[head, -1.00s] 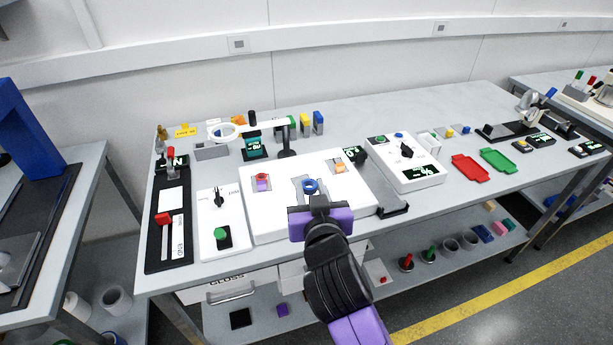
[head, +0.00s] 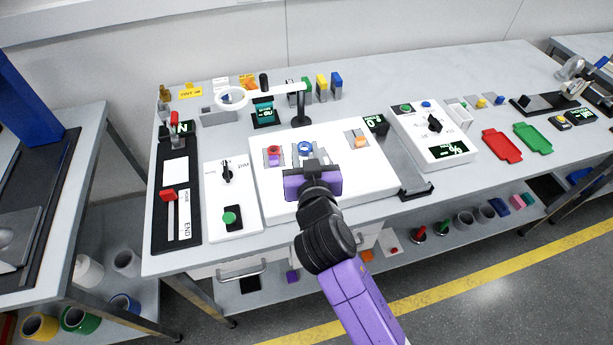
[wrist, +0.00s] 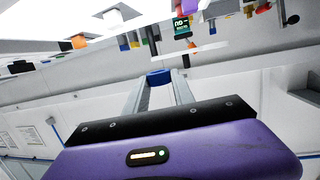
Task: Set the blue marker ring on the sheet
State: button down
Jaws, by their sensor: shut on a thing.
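The blue marker ring (head: 305,148) is held between the fingertips of my gripper (head: 307,154) over the white panel (head: 375,180) on the bench; I take this panel to be the sheet. In the wrist view the blue ring (wrist: 159,76) sits between the ends of the two grey fingers. Whether the ring touches the panel or hangs above it, I cannot tell. My purple gripper body hides part of the panel's middle. A red piece (head: 273,151) with a purple one below it is at the panel's left, and an orange piece (head: 361,141) on a grey patch is at its right.
A magnifier on a black post (head: 301,105) stands just behind the panel, its arm reaching left. A white switch box (head: 232,205) is close on the left. A meter box (head: 435,135) and a grey plate (head: 395,168) are on the right. Red and green trays lie farther right.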

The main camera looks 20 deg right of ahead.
notch_tip(320, 180, down, 11)
jog(key=shift+r+b, duration=0.2)
jog(key=shift+b, duration=0.2)
jog(key=shift+f, duration=0.2)
jog(key=c, duration=1.1)
grip_release()
jog(key=shift+o, duration=0.2)
jog(key=shift+r, duration=0.1)
jog(key=shift+r, duration=0.15)
jog(key=shift+s, duration=0.35)
jog(key=b+v, duration=0.2)
jog(key=v, duration=0.9)
jog(key=shift+s+b, duration=0.2)
jog(key=shift+b, duration=0.1)
